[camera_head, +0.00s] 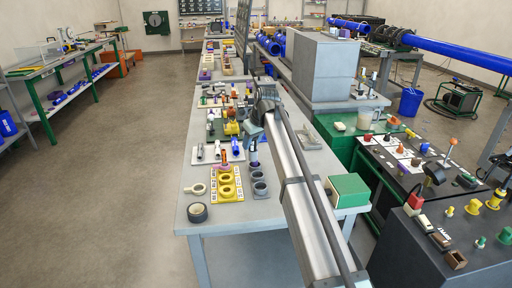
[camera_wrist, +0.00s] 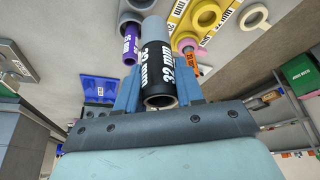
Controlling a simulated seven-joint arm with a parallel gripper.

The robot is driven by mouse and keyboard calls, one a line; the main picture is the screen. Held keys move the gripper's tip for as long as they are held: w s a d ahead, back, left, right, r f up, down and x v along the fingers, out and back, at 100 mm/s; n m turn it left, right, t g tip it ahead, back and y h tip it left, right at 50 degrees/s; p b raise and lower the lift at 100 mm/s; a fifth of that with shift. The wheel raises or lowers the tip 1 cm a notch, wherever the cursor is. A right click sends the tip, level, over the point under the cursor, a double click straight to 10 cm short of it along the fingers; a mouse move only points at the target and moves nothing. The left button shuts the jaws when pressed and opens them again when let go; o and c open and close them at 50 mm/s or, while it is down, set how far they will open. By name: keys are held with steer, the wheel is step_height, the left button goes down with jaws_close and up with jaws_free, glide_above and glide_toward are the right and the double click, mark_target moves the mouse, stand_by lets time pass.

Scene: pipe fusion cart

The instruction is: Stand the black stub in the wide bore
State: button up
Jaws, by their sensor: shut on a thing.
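My gripper (camera_wrist: 155,92) is shut on the black stub (camera_wrist: 156,62), which has white size lettering and a pale grey-blue far end in the wrist view. In the head view my gripper (camera_head: 250,138) is over the work table, with the stub (camera_head: 253,147) hanging below it. A grey block (camera_head: 251,184) with round bores lies just below the stub, and a yellow block (camera_head: 238,194) with several bores lies left of it. In the wrist view the grey block (camera_wrist: 124,17) is partly hidden behind the stub. I cannot tell whether the stub touches it.
A purple stub (camera_wrist: 130,52) and an orange-labelled stub (camera_wrist: 191,62) show close to the held stub. A black tape ring (camera_head: 197,213) lies at the table's front left. A green box (camera_head: 346,191) stands at the right.

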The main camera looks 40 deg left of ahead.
steer(key=s+a+n+g+h, duration=0.1)
steer(key=s+a+n+g, duration=0.3)
steer(key=s+a+n, duration=0.3)
steer(key=shift+s+a+f+n, duration=0.25)
steer(key=shift+s+n, duration=0.3)
steer(key=shift+n, duration=1.85)
steer(key=shift+f, duration=0.15)
steer(key=shift+f, duration=2.6)
steer(key=shift+f, duration=1.6)
steer(key=o, duration=1.1)
